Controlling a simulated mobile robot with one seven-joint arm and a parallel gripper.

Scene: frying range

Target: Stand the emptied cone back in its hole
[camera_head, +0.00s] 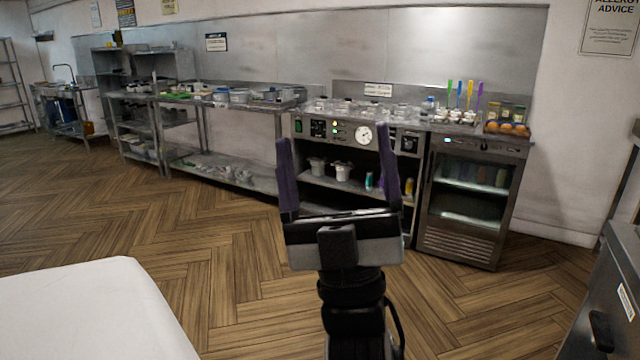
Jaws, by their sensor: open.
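My gripper (334,145) is open in the lower middle of the head view, with its two purple fingers spread wide and nothing between them. It is held up over the floor, in front of the frying range (345,128) and well apart from it. I cannot make out the cone or its hole. The small things on the range top are too far off to tell apart, and my gripper hides part of the range front.
A glass-fronted fridge (468,200) stands right of the range. Steel shelving (220,105) runs along the wall to the left. A white surface (90,310) is at the lower left and a grey cabinet (610,290) at the lower right. The wooden floor (225,235) between is clear.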

